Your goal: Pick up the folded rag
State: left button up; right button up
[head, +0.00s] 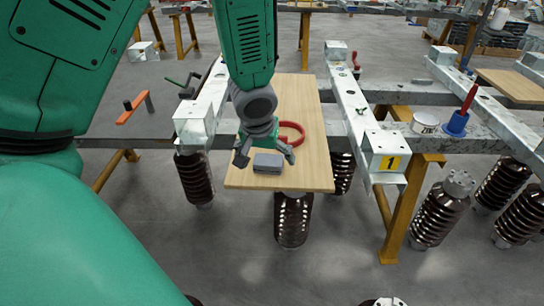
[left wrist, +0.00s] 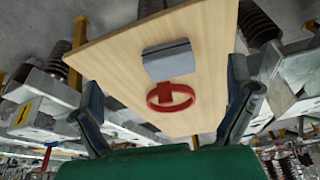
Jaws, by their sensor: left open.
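The folded rag (head: 267,164) is a small grey-blue block lying near the front edge of a light wooden board (head: 310,165). It also shows in the left wrist view (left wrist: 167,60), flat on the board. My left gripper (head: 265,154) points down at the rag in the head view, its two fingers spread to either side. In the left wrist view the fingers stand wide apart with nothing between them touching, and the rag lies beyond them. The height of the fingertips over the board is hard to tell. My right gripper is not in view.
A red ring (head: 302,130), perhaps a tape or strap, lies just behind the rag. Steel beams (head: 350,100) flank the board, with brown ribbed insulators (head: 292,220) below. A white tin (head: 425,123) and a blue holder with a red-handled tool (head: 456,123) stand right.

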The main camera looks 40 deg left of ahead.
aim_at(268, 160)
pick_arm(q)
notch_tip(268, 160, up, 4)
jog(key=w+a+f, duration=0.1)
jog(key=w+a, duration=0.1)
jog(key=shift+n+y, duration=0.3)
jog(key=shift+n, duration=0.1)
jog(key=b+x, duration=0.2)
jog(key=x, duration=0.6)
jog(key=shift+a+r, duration=0.1)
jog(key=shift+a, duration=0.1)
jog(key=x, duration=0.1)
jog(key=b+x, duration=0.1)
jog(key=x, duration=0.1)
jog(key=b+x, duration=0.1)
jog(key=shift+w+d+f, duration=0.35)
jog(key=shift+w+f, duration=0.05)
jog(key=shift+a, duration=0.1)
jog(key=shift+c, duration=0.4)
jog(key=c, duration=1)
